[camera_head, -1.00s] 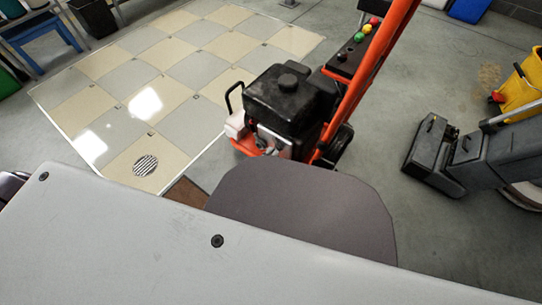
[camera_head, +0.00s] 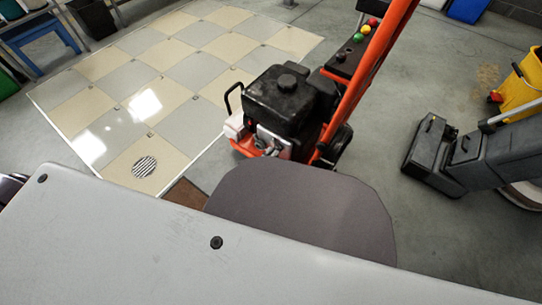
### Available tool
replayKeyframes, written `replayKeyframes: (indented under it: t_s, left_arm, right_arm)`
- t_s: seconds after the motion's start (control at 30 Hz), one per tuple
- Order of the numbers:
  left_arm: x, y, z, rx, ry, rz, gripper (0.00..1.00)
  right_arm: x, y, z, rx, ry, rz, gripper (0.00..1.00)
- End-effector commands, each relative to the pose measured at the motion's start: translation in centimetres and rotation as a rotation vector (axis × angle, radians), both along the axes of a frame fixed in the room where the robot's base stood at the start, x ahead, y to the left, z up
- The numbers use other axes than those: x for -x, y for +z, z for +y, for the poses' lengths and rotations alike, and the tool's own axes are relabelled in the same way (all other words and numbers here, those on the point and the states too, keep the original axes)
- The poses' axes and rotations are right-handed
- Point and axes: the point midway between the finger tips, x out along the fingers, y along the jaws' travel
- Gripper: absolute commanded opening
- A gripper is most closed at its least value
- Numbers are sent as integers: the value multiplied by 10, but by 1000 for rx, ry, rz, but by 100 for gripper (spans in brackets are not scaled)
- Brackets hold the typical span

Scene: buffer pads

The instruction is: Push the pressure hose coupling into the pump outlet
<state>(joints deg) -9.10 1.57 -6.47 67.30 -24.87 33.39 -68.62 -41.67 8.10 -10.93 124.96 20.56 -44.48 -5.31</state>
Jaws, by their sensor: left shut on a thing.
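The pressure washer (camera_head: 284,102) stands on the floor beyond my body, with a black engine and an orange frame. A silvery part (camera_head: 273,141) shows low on its front, perhaps the pump; I cannot make out an outlet. I see no hose or coupling. Neither gripper's fingers can be made out. A dark piece at the left edge is too cut off to name. My own grey panel and a dark rounded part of me cover the lower picture.
A tiled floor patch (camera_head: 180,75) with a round drain grate (camera_head: 144,166) lies left of the washer. A dark grey floor machine (camera_head: 455,155) and a yellow bucket (camera_head: 525,85) stand right. A blue stool (camera_head: 42,35) stands far left. Concrete between washer and machine is clear.

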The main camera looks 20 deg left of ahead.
Motion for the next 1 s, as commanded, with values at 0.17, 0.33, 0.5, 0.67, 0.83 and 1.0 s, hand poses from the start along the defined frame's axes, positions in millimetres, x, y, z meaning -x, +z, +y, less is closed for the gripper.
replayKeyframes:
  t_s: [0.17,0.33,0.5,0.67,0.83,1.0]
  left_arm:
    - [-2,0,-1,0,0,-1,0]
    - [-2,0,-1,0,0,-1,0]
    - [-2,0,-1,0,0,-1,0]
    - [-3,1,-1,0,0,-1,0]
    - [-4,1,-2,0,0,-1,0]
    - [-5,0,-2,0,0,-1,0]
  right_arm:
    - [-4,3,0,0,0,-8,40]
    - [-7,4,0,0,0,-13,40]
    - [-6,4,0,-1,-1,-13,40]
    - [-5,3,0,-1,-1,-9,40]
    - [-2,1,0,0,0,-3,40]
    - [1,-2,0,0,0,3,40]
